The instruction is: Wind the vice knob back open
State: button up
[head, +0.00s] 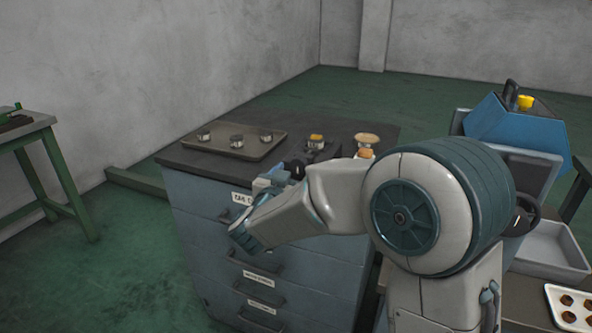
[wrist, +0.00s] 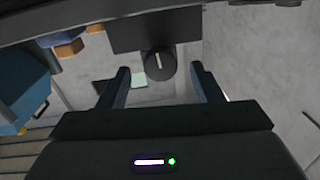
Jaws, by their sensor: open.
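The vice (head: 318,148) stands on the top of the blue drawer cabinet, with a brass-coloured piece on it. In the wrist view its dark body (wrist: 150,33) is at the top. The vice knob (wrist: 158,66) is a dark round knob with a pale line on its face. It shows in the gap between my fingertips, touching neither finger in this view. My gripper (head: 295,168) is at the front of the vice, partly hidden by my arm in the head view. In the wrist view my gripper (wrist: 160,72) has its fingers apart on either side of the knob.
A blue machine (head: 510,120), a grey bin (head: 550,250) and a white tray (head: 568,305) are at the right. A green-legged bench (head: 45,160) is at left.

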aim_at(300, 163)
jog(key=shift+x, duration=1.2)
jog(key=c, duration=1)
jog(key=shift+r+n+p, duration=0.15)
jog(key=shift+n+p, duration=0.15)
jog(key=shift+p, duration=0.1)
